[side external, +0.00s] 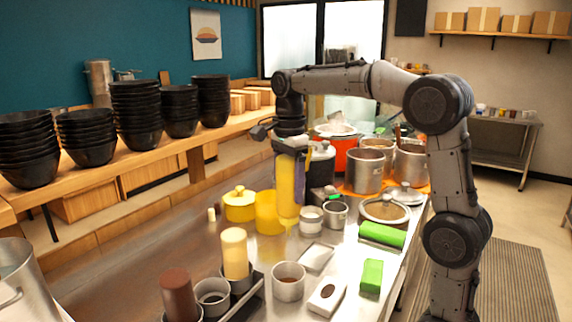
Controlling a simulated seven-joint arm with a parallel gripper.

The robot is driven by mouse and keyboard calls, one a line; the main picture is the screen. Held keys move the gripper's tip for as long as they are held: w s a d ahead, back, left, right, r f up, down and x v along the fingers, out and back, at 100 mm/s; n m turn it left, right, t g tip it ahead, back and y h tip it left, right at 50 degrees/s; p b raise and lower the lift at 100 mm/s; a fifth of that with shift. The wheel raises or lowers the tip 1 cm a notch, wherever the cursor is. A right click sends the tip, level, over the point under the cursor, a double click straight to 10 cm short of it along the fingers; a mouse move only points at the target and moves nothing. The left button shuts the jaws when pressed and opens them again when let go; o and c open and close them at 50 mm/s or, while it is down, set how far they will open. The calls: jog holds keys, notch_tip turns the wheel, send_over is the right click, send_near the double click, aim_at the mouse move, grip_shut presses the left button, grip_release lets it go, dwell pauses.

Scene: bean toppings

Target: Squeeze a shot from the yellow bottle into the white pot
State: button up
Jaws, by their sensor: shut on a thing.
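The yellow bottle (287,188) hangs upright in line with my gripper, with its narrow end pointing down. My gripper (291,148) is shut on the bottle near its upper end. No pot is plainly white. An orange pot (343,153) with something white on top stands behind, and a white rectangular dish (315,259) lies in front. I cannot tell which is the white pot, nor whether anything flows from the bottle.
A lidded yellow pot (240,206) stands left of the bottle. Steel pots (364,172) crowd the back right. In front are a cream bottle (235,252), a brown bottle (175,292), a metal cup (288,282) and green blocks (382,235).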

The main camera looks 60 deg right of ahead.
aim_at(289, 215)
jog(key=shift+f, duration=3.85)
jog(key=shift+o, duration=1)
grip_shut()
dwell(2.8)
